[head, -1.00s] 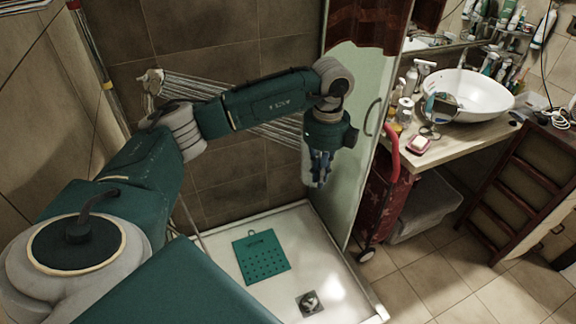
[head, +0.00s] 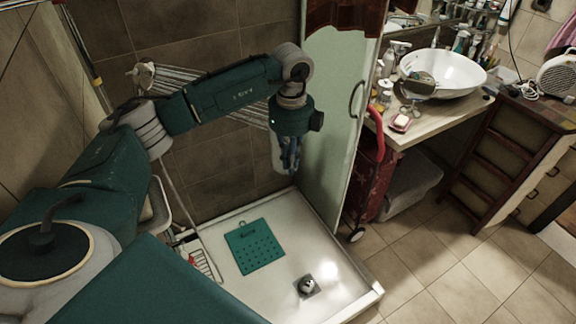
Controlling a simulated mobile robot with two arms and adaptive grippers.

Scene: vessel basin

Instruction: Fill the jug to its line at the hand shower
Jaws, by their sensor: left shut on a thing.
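The hand shower (head: 143,75) is fixed on the brown tiled wall at the left. Streams of water (head: 185,77) run from it to the right, partly behind my left arm. My left gripper (head: 290,158) points down beside the glass door and is shut on a clear thing that looks like the jug (head: 277,153). The jug is mostly hidden by the gripper, and its line and water level cannot be made out. I cannot tell whether the streams enter it. My right gripper is not in view.
Below is the white shower tray (head: 325,245) with a green mat (head: 255,247) and a drain (head: 308,286). A frosted glass door (head: 335,110) stands close right of the gripper. Farther right are a red trolley (head: 368,190) and a counter with a basin (head: 450,75).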

